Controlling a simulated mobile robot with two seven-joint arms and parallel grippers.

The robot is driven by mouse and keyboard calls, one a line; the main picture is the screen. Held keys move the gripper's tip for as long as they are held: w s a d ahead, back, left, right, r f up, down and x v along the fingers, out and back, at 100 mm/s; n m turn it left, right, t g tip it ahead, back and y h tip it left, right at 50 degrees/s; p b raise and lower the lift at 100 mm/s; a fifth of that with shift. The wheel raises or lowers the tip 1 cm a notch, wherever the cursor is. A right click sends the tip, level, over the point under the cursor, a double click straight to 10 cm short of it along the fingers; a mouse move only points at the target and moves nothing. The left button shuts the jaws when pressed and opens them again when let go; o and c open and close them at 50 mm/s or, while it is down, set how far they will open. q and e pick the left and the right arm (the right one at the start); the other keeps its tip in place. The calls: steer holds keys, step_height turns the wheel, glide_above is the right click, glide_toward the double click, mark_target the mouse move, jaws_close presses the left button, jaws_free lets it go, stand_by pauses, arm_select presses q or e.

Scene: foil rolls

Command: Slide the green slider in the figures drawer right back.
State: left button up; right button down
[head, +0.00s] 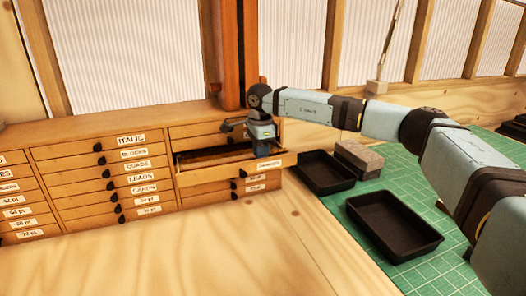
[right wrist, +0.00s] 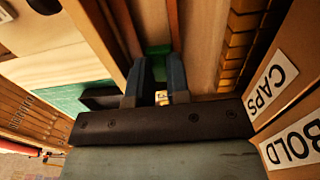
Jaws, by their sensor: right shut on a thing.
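The figures drawer (head: 215,177) is pulled out from the right part of the wooden cabinet; the lettering on its front label is too small to read surely. My right gripper (head: 250,140) reaches down over this drawer. In the right wrist view my right gripper (right wrist: 158,78) has its two fingers in a narrow channel between wooden strips. The green slider (right wrist: 157,49) shows at the fingertips, and the fingers are shut on it. Most of the slider is hidden by the fingers, and I cannot make it out in the head view. My left gripper is out of view.
The cabinet (head: 85,142) has several other labelled drawers, all shut. A wooden post (head: 231,60) stands behind it. Two black trays (head: 395,222) and a grey block (head: 358,158) are on the green mat to the right. The wooden top in front (head: 190,255) is clear.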

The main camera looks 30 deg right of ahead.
mark_target(241, 154)
steer(key=a, duration=0.2)
steer(key=w+a, duration=0.1)
steer(key=a, duration=0.2)
steer(key=shift+w, duration=0.1)
steer(key=shift+a, duration=0.25)
steer(key=c, duration=1.4)
jaws_free()
steer(key=shift+o, duration=0.2)
steer(key=shift+w+a, duration=0.1)
steer(key=shift+a, duration=0.05)
